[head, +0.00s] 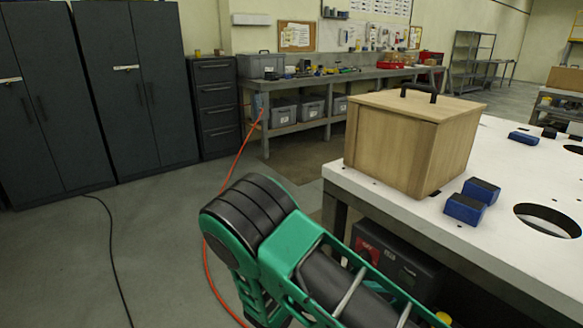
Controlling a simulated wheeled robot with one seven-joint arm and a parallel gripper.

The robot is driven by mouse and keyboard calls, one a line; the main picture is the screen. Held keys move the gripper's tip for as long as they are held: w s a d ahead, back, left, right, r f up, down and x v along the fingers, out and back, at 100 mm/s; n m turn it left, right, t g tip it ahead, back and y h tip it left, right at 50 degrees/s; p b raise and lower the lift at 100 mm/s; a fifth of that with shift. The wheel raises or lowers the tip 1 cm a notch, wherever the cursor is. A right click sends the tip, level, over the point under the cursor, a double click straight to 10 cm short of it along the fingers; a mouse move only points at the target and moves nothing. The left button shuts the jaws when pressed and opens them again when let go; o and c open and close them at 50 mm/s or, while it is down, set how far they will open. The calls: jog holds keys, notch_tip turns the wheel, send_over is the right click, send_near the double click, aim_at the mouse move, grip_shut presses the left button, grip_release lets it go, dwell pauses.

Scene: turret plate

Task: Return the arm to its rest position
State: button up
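My green and black arm shows at the bottom middle, in front of and to the left of the white table. It is folded with an elbow-like joint uppermost. My gripper is not in view, so its opening and anything in it are hidden.
A wooden box (397,146) with a black handle stands on the white table (507,232) near its left corner. Blue blocks (464,208) lie beside it, left of a round hole. An orange cable (232,172) crosses the floor. Dark cabinets (130,85) stand left; open floor lies between.

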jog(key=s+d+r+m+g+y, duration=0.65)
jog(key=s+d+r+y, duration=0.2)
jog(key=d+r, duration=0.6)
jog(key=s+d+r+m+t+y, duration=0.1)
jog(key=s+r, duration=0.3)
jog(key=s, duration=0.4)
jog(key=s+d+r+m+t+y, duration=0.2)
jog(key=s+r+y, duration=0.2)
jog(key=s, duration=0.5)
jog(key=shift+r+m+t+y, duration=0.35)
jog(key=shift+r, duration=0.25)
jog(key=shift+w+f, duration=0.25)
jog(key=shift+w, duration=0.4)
